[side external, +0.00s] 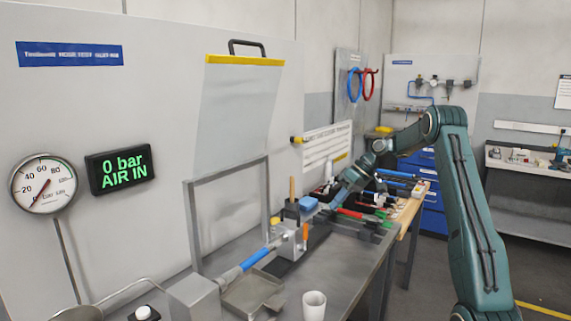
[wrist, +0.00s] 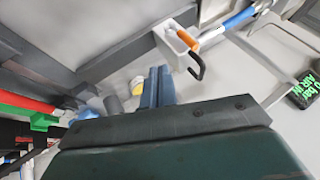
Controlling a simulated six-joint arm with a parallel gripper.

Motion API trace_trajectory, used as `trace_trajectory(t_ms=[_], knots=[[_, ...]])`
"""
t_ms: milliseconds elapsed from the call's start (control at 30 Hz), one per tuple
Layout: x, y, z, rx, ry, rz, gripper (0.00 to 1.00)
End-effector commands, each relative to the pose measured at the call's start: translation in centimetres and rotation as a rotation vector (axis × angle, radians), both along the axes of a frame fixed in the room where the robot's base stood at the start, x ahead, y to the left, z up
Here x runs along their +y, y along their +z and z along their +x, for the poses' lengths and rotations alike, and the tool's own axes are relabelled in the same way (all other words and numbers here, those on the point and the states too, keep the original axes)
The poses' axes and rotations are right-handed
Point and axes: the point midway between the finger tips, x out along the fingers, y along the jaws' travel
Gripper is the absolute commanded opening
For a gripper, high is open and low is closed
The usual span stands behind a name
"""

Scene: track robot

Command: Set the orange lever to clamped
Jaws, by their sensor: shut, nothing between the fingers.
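The orange lever (side external: 305,236) stands roughly upright at the right side of a light grey clamp block (side external: 285,246) on the bench. In the wrist view the orange lever (wrist: 211,35) lies slanted across the top of the block (wrist: 172,50), with a black hooked bar (wrist: 190,52) beside it. My gripper (side external: 334,207) is above the bench, to the right of and higher than the lever in the side view. In the wrist view my gripper's fingers (wrist: 158,84) are together and empty, apart from the lever. I cannot tell the lever's set position from a label.
A blue hose section (side external: 254,259) runs left from the block. A tray (side external: 252,293) and a white cup (side external: 314,304) stand in front. Red and green tools (side external: 355,213) lie right of the gripper. A display (side external: 120,171) reads "0 bar AIR IN".

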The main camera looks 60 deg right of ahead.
Motion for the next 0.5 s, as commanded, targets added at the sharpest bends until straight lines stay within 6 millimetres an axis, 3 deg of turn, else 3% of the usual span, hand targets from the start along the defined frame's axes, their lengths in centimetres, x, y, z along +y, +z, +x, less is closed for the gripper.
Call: trace_trajectory(t_ms=[400,500], knots=[[2.6,-5.3,3.0,0.004,0.002,0.002,0.0],[3.8,-5.2,3.3,0.001,0.004,-0.001,0.0]])
